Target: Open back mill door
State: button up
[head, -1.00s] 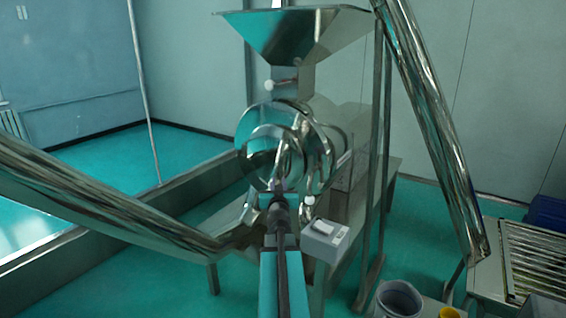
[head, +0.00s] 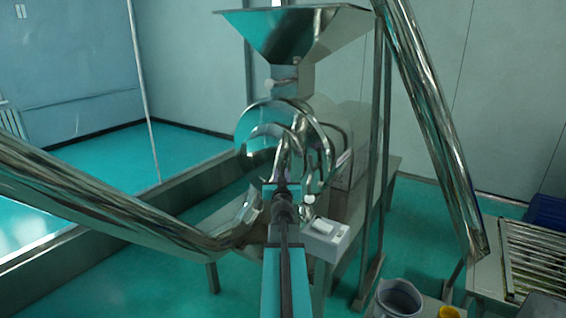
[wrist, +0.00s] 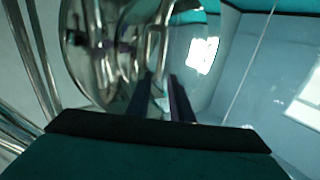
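The metal mill (head: 318,140) stands under a hopper in the head view. Its round, mirror-bright door (head: 258,125) is on the side facing me. My gripper (head: 284,166) reaches up to the lower part of this round front, where shiny curved parts overlap and make the contact hard to read. In the wrist view, the two dark fingers of my gripper (wrist: 163,84) stand apart with a narrow gap. Curved, polished metal of the mill (wrist: 98,50) fills the left and middle there. I see nothing clearly clamped between the fingers.
The hopper (head: 295,35) sits above the mill. A slanted metal tube (head: 435,130) is on the right, another (head: 110,205) on the left. A small grey box (head: 325,238) is close to my arm's right. A grey bucket (head: 398,300) stands lower right.

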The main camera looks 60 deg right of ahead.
aim_at(281, 163)
jog(key=shift+x, duration=5.8)
jog(key=shift+c, duration=0.3)
grip_shut()
